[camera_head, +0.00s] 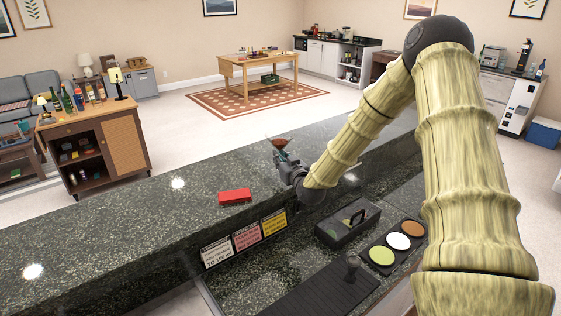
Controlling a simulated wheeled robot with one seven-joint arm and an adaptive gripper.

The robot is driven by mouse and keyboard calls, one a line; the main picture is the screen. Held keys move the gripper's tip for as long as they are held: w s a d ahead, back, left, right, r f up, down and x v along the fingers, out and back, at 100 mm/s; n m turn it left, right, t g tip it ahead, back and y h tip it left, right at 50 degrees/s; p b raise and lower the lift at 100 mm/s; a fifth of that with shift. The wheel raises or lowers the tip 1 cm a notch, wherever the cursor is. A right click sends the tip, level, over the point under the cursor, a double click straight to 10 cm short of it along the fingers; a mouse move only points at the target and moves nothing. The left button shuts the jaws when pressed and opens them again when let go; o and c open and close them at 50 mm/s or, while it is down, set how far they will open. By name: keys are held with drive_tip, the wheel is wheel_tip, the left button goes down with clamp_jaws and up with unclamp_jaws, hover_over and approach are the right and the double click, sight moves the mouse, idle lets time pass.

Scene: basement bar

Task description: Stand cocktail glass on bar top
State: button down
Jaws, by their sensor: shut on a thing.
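The cocktail glass (279,143) is small in the head view, with a flared reddish-brown bowl on top. It looks roughly upright. My gripper (281,160) is shut on it below the bowl. The gripper hides the lower part of the glass, so I cannot tell whether its foot touches anything. The bar top (130,222) is a long dark green speckled stone slab. The glass and gripper appear over its far right stretch.
A red block (235,196) lies on the bar top left of my gripper. On the lower counter are a dark caddy (347,224), a tray of three coloured discs (397,246) and a black ribbed mat (325,290). The bar top's left stretch is clear.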

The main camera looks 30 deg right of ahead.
drive_tip(key=shift+f+p, duration=0.45)
drive_tip(key=shift+f, duration=0.55)
drive_tip(key=shift+f, duration=0.2)
drive_tip(key=c, duration=1.5)
unclamp_jaws()
drive_tip(key=shift+r, duration=0.25)
drive_tip(key=shift+s+f, duration=0.15)
drive_tip(key=shift+s, duration=0.15)
drive_tip(key=s+a+b, duration=0.2)
drive_tip(key=s+b, duration=0.2)
drive_tip(key=s, duration=0.7)
drive_tip(key=shift+r, duration=0.35)
drive_tip(key=shift+s+d, duration=0.1)
drive_tip(key=shift+s, duration=0.05)
